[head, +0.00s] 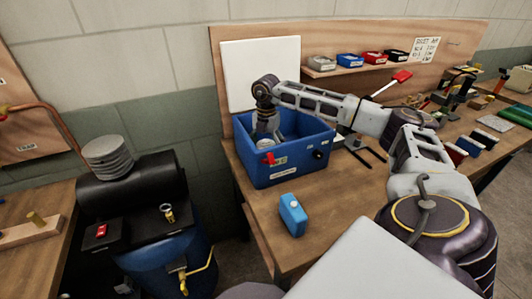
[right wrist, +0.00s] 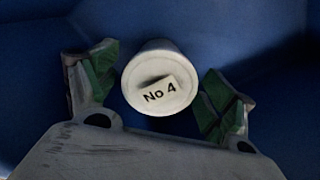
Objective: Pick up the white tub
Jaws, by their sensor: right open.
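The white tub (right wrist: 160,78) stands inside the blue bin, seen from above in the right wrist view. Its round lid carries a label reading "No 4". My right gripper (right wrist: 158,92) is open, with one green-padded finger on each side of the tub and a gap to it on both sides. In the head view the right gripper (head: 267,134) points down into the blue bin (head: 290,172). The bin walls and the gripper hide most of what is inside. My left gripper is not in view.
A shelf with small bins (head: 348,60) is on the backboard. Tools clutter the bench to the right. A dark compressor (head: 135,190) stands left.

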